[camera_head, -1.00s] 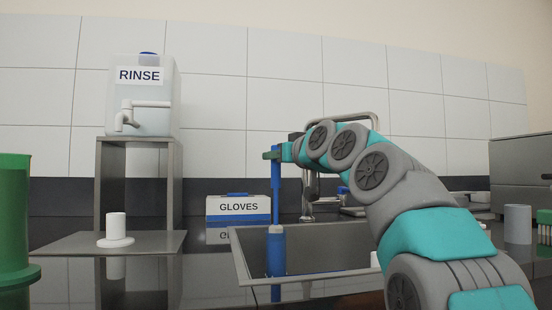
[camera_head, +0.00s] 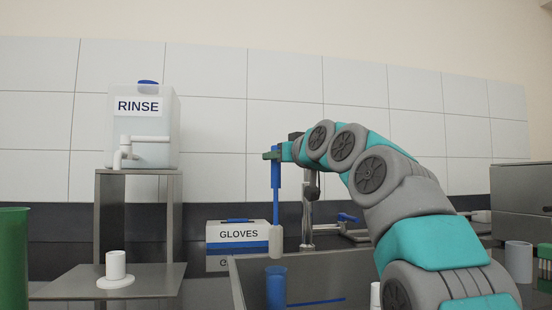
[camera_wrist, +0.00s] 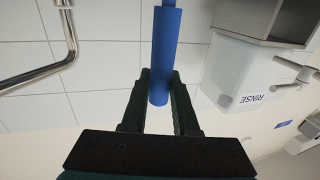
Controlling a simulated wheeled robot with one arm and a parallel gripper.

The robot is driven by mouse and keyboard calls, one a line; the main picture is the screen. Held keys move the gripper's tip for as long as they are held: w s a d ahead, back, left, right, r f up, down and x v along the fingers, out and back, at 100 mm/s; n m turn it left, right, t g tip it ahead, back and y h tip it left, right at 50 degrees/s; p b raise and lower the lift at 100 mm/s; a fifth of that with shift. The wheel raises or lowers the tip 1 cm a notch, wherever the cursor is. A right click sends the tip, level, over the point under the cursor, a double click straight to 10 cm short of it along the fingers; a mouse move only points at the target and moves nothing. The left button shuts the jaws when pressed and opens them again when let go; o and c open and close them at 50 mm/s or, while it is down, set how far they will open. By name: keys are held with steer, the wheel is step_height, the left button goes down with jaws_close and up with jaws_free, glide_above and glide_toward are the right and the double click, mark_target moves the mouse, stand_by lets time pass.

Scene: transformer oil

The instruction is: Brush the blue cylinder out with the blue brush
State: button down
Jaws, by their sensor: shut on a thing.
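My gripper (camera_head: 272,155) is shut on the handle of the blue brush (camera_head: 276,185), which hangs upright. In the wrist view, the blue handle (camera_wrist: 164,50) sits between the two dark fingers of my gripper (camera_wrist: 162,85). The brush's pale, greyish head (camera_head: 275,242) points down and is in plain sight. The blue cylinder (camera_head: 276,288) stands upright in the sink area right below it. A small gap shows between the brush head and the cylinder's rim. The cylinder's lower part is cut off by the picture edge.
A sink (camera_head: 238,285) surrounds the cylinder, with a tap (camera_head: 308,215) behind. A gloves box (camera_head: 238,236) stands behind. A green container (camera_head: 12,260) is far left.

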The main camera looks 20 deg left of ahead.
steer(key=shift+r, duration=0.2)
step_height(320, 180, up, 4)
steer(key=p, duration=0.3)
steer(key=shift+p, duration=0.35)
steer(key=shift+f, duration=0.15)
steer(key=shift+d, duration=0.1)
